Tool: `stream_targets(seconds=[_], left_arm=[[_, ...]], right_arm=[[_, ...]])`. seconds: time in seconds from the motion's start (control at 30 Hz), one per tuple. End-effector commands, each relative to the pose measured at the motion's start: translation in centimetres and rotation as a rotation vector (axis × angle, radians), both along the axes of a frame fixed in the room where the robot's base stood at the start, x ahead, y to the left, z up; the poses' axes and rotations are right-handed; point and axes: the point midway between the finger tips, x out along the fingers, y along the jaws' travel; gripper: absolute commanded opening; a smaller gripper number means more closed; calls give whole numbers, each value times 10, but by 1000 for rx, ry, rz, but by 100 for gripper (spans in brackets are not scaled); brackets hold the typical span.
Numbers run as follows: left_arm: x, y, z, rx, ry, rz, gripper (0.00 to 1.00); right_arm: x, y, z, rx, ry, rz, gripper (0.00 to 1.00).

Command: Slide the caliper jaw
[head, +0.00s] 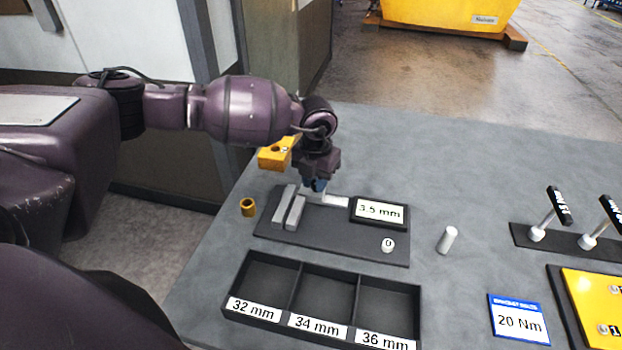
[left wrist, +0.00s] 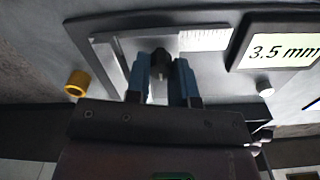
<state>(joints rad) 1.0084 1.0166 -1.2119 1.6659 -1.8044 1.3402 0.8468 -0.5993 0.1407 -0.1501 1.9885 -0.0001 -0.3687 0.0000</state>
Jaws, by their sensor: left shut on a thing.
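The caliper stands on a dark base plate (head: 330,238). It has two pale grey jaws, a left jaw (head: 284,206) and a right jaw (head: 296,213), with a narrow gap between them. Its display (head: 380,211) reads 3.5 mm. The same display (left wrist: 282,47) shows in the left wrist view, beside a ruled scale (left wrist: 205,40). My left gripper (head: 319,186) is over the beam behind the jaws. In the left wrist view its blue fingers (left wrist: 162,82) are on either side of a dark knob (left wrist: 161,62), shut on it. My right gripper is not in view.
A brass ring (head: 248,207) stands left of the plate, a white pin (head: 447,240) right of it. A white "0" button (head: 388,245) is on the plate. A three-part tray (head: 320,267) marked 32, 34 and 36 mm lies in front. Levers (head: 560,210) stand at right.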

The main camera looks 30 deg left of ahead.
Motion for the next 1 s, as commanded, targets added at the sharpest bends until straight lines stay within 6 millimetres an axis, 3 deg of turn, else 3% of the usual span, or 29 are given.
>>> stream_targets(seconds=[0.1, 0.27, 0.63, 0.67, 0.8, 1.0], left_arm=[[6, -23, 0, -5, -2, -5, 0], [10, -41, 0, -5, -1, -2, 0], [11, -44, 1, -2, -2, 0, 0], [11, -44, 1, -2, -2, 0, 27], [11, -44, 1, -2, -1, 0, 48], [11, -44, 0, -2, -1, 0, 48]], right_arm=[[3, 0, 0, 0, -5, 2, 43], [4, 0, -1, -1, -7, 4, 43], [-2, -1, -3, -3, 3, 1, 43], [-3, -1, -4, -2, 5, 1, 43], [-6, -2, -5, -2, 11, -1, 43], [-6, -1, -5, -2, 11, -1, 43]])
